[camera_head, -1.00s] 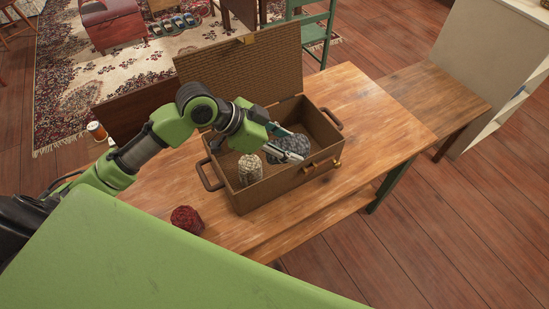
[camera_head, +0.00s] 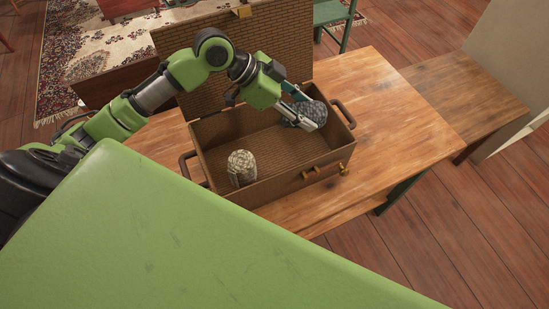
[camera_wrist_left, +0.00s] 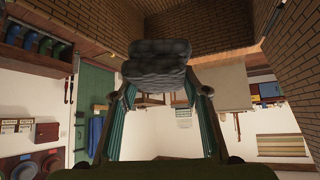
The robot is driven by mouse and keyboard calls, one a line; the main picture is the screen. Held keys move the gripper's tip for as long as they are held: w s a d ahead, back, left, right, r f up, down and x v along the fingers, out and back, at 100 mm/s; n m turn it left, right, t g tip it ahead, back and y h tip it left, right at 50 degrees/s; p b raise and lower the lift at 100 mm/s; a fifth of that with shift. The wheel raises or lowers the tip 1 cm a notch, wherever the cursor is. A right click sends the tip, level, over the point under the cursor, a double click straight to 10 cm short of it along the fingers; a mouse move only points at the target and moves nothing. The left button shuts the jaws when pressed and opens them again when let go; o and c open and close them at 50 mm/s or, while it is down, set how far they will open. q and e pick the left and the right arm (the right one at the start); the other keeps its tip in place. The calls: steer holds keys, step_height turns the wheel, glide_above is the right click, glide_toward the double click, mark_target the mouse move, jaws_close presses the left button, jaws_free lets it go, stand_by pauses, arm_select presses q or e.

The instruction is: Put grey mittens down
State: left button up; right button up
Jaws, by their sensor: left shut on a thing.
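The grey mittens (camera_head: 304,114), a dark grey knitted bundle, are held in my left gripper (camera_head: 303,108). The gripper is shut on them over the right part of an open brown wicker box (camera_head: 247,193). In the left wrist view the grey mittens (camera_wrist_left: 157,64) sit between the two fingertips (camera_wrist_left: 160,92). From these views I cannot tell whether they touch the box floor. My right gripper is not in view.
A cream knitted roll (camera_head: 242,167) stands in the left part of the box. The box's lid (camera_head: 290,45) is open at the back. The box stands on a wooden table (camera_head: 400,110), bare on its right side. A wooden bench (camera_head: 470,95) stands beyond.

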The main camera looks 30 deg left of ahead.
arm_select(q)
steer(key=b, duration=0.5)
glide_above(309, 155)
steer(key=s+a, duration=0.2)
steer(key=a, duration=0.1)
step_height(309, 155, down, 8)
steer(key=f, duration=0.9)
steer(key=shift+w+d+f, duration=0.1)
steer(key=shift+w+f, duration=0.1)
steer(key=shift+f, duration=0.35)
steer(key=shift+f+b, duration=0.1)
steer(key=shift+b, duration=0.25)
steer(key=o, duration=1.2)
